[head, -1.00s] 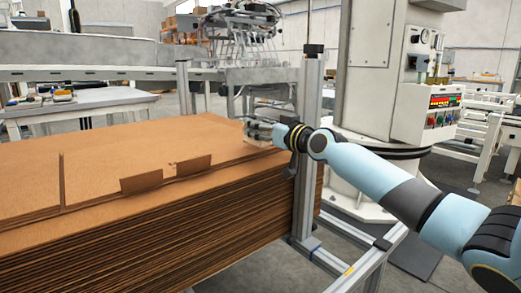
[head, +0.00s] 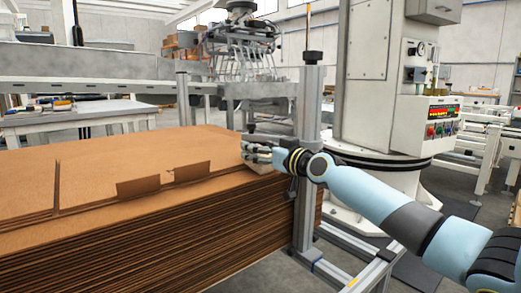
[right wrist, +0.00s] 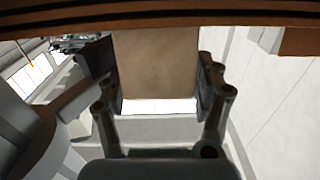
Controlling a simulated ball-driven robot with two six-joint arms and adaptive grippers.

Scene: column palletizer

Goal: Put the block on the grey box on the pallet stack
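The block (right wrist: 157,65) is tan and sits between the two fingers of my right gripper (right wrist: 158,95) in the right wrist view. The finger pads appear to press its left and right sides. In the head view my right gripper (head: 258,149) is at the right end of the pallet stack (head: 100,225), a tall pile of brown cardboard sheets. The block (head: 265,166) shows partly below the fingers, at the stack's top right edge; I cannot tell whether it touches the stack. I cannot make out a grey box. My left gripper is out of view.
A grey metal post (head: 309,150) stands close behind my right wrist. Two cardboard flaps (head: 140,186) stick up from the stack's top. A white machine column with a control panel (head: 440,122) stands to the right. Most of the stack's top is clear.

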